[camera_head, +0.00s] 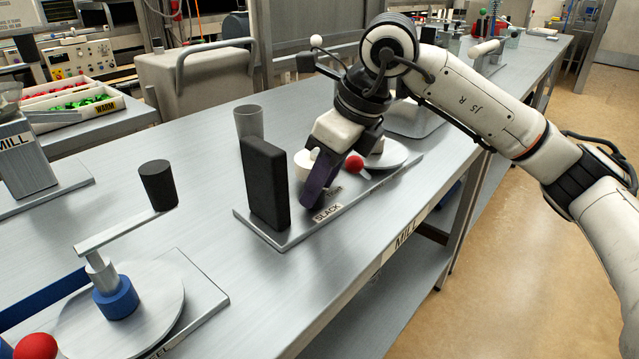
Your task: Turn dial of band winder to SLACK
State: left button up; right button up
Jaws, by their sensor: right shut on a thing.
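The band winder's grey base plate (285,238) lies on the bench in the middle of the head view. A SLACK label (327,212) sits near its front edge. A black upright block (264,182) stands at the plate's left end. My right gripper (316,188) points down over the plate, just right of the block, with its dark purple fingers shut on the dial, which they mostly hide. A pale round part (304,160) shows behind the fingers. I cannot read where the dial points. My left gripper is not in view.
A red ball (354,162) and a pale disc (388,154) are right of my gripper. A grey cup (248,121) stands behind the block. A crank with a black handle (158,184) stands at front left. The bench between crank and plate is clear.

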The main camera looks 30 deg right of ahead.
jog(key=m+h, duration=0.1)
jog(key=m, duration=0.2)
jog(key=m+h, duration=0.1)
jog(key=m, duration=0.1)
jog(key=shift+a+m+t, duration=0.2)
jog(key=shift+m+t, duration=0.1)
jog(key=shift+m, duration=0.1)
dwell(0.4)
jog(key=o, duration=0.8)
jog(key=shift+s, duration=0.1)
jog(key=shift+c, duration=0.2)
jog(key=p+v, duration=0.1)
jog(key=v, duration=0.9)
jog(key=shift+r, duration=0.2)
jog(key=shift+a, duration=0.15)
